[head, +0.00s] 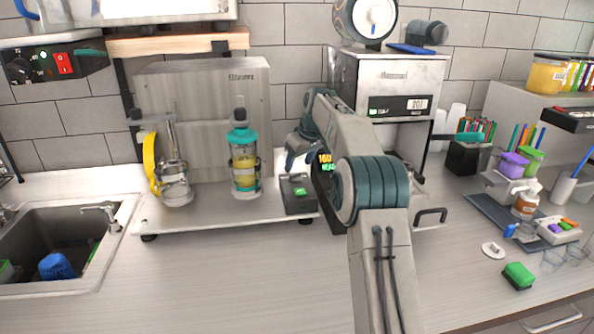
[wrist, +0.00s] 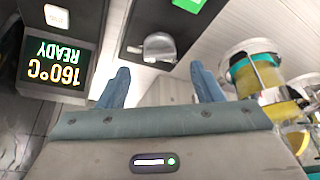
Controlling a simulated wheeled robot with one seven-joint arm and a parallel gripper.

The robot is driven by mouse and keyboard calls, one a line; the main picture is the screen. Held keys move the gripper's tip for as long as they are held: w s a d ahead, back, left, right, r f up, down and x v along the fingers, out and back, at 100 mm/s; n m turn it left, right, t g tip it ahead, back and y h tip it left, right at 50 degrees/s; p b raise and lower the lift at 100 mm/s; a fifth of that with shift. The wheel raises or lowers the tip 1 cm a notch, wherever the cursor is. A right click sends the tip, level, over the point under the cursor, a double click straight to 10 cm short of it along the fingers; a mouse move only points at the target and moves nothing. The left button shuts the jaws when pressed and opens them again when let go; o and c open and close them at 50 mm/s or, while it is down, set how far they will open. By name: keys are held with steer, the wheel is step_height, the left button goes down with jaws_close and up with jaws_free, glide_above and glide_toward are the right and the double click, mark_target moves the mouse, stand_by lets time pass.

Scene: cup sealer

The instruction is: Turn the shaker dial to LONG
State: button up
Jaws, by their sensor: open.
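The shaker (head: 205,105) is the steel unit at the back left, with a low steel base and a teal-lidded cup (head: 244,160) of yellow liquid standing in it. A dark control box (head: 299,203) with a green button sits at the right end of the base. In the wrist view a grey domed knob (wrist: 160,47), likely the shaker dial, stands on the dark panel. No LONG mark is readable. My gripper (wrist: 161,82) is open, its blue fingers on either side of the knob's line and short of it. In the head view my gripper (head: 291,164) hangs just above the box.
A sealer (head: 392,80) stands right of the shaker. Its display (wrist: 57,65) reads 160°C READY close beside my gripper. A metal press (head: 174,185) with a yellow handle stands left of the cup. A sink (head: 60,235) is at far left. The front counter is clear.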

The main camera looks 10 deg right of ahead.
steer(key=v, duration=0.9)
steer(key=shift+r, duration=0.25)
steer(key=shift+s, duration=0.15)
steer(key=s+a+m+h, duration=0.2)
steer(key=s+a+m, duration=0.1)
steer(key=s, duration=1.8)
steer(key=s+f+m, duration=0.1)
steer(key=s+f, duration=0.5)
steer(key=s, duration=0.5)
steer(key=s+f+m, duration=0.1)
steer(key=s+f, duration=0.6)
steer(key=s, duration=0.4)
steer(key=shift+s+d+f+m+g, duration=0.2)
steer(key=shift+s+f+m+g, duration=0.1)
steer(key=shift+s+m+g, duration=0.1)
